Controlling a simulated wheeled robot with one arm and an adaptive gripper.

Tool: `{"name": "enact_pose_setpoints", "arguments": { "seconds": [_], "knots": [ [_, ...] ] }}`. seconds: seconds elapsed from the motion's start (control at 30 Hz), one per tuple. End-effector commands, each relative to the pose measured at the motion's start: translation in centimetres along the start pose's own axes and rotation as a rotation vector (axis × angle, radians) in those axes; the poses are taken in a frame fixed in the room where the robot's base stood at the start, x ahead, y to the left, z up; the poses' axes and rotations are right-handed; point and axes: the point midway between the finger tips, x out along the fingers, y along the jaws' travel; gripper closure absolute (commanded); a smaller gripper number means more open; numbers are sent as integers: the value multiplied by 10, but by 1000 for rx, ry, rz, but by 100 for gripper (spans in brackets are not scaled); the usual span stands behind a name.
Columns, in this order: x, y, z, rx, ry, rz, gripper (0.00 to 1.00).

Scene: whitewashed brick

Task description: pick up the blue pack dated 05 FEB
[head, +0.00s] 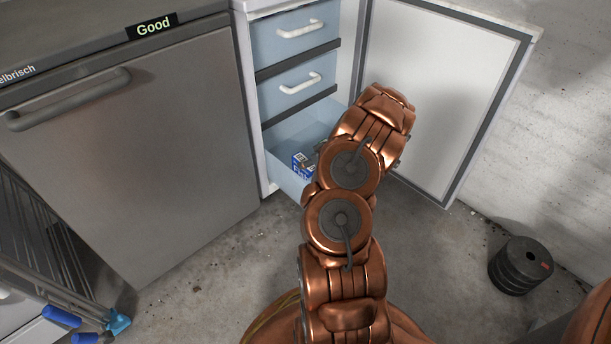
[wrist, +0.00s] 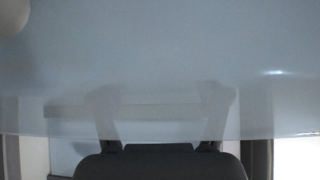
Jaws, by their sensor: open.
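A blue and white pack (head: 301,169) lies in the pulled-out bottom drawer (head: 289,180) of the open freezer in the head view. Its date is too small to read, and my arm hides part of the drawer, so I cannot tell whether more packs lie there. My gripper is hidden behind my arm in the head view. In the wrist view my gripper (wrist: 160,97) shows its two fingers apart, faint behind or against a pale blue translucent surface. No pack shows between them.
Two closed drawers (head: 294,82) with white handles sit above the open one. The freezer door (head: 440,90) stands open at the right. A grey cabinet marked Good (head: 130,150) is at the left. Dark stacked weights (head: 520,266) stand on the floor at the right.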

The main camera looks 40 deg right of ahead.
Motion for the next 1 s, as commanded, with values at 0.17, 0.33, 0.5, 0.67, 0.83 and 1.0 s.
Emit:
{"name": "enact_pose_setpoints", "arguments": {
  "seconds": [0.17, 0.33, 0.5, 0.67, 0.83, 1.0],
  "knots": [
    [20, 0, 5, -3, -3, 2, 25],
    [30, 0, 4, -2, -3, 2, 25],
    [32, 0, 3, 0, -1, 2, 25],
    [31, 0, 3, 0, 0, 2, 27],
    [31, 0, 3, 0, 0, 2, 45],
    [31, 0, 3, 0, 0, 1, 62]
  ]
}}
